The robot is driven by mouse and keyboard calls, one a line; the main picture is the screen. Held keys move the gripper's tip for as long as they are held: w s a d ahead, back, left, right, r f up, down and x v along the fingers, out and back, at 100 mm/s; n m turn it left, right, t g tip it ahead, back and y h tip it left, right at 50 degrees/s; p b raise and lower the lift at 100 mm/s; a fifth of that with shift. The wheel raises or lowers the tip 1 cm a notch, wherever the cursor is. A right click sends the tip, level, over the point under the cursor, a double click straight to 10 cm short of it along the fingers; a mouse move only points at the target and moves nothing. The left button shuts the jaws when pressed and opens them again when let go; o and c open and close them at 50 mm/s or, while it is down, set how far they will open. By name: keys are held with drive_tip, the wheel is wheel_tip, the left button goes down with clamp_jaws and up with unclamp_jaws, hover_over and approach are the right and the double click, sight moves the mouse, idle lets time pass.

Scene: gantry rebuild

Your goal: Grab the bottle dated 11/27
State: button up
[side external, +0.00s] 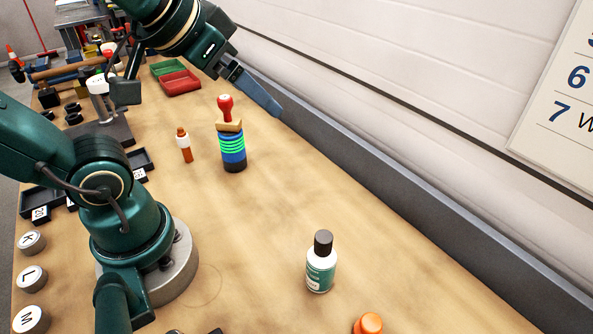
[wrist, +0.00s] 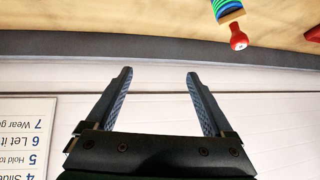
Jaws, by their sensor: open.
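In the side external view, a white bottle with a dark cap and teal label (side external: 320,268) stands upright on the wooden bench at front right. My gripper (side external: 266,101) is high over the back of the bench near the wall, away from these bottles. In the wrist view its two fingers (wrist: 159,74) are apart with nothing between them.
A blue and green ringed stack (side external: 233,152) with a red-knobbed stamp (side external: 226,108) on top stands mid-bench. Red and green trays (side external: 181,82) lie behind. A grey ledge (side external: 400,208) and white wall bound the right side.

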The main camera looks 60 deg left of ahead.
drive_tip(key=w+a+r+t+y, duration=0.2)
drive_tip(key=w+a+r+t, duration=0.1)
drive_tip(key=w, duration=0.3)
drive_tip(key=w+d+r+m+t+h, duration=0.3)
drive_tip(key=w+r+m+t, duration=0.1)
drive_tip(key=w+t, duration=0.1)
drive_tip(key=m+g+h, duration=1)
drive_tip(key=g+h, duration=0.1)
drive_tip(key=h, duration=0.3)
hover_over(310, 250)
wheel_tip(310, 250, down, 8)
drive_tip(key=shift+m, duration=0.3)
wheel_tip(310, 250, down, 17)
drive_tip(key=shift+w+a+f, duration=0.1)
drive_tip(key=shift+a, duration=0.05)
drive_tip(key=shift+x, duration=2.55)
drive_tip(key=shift+f, duration=0.1)
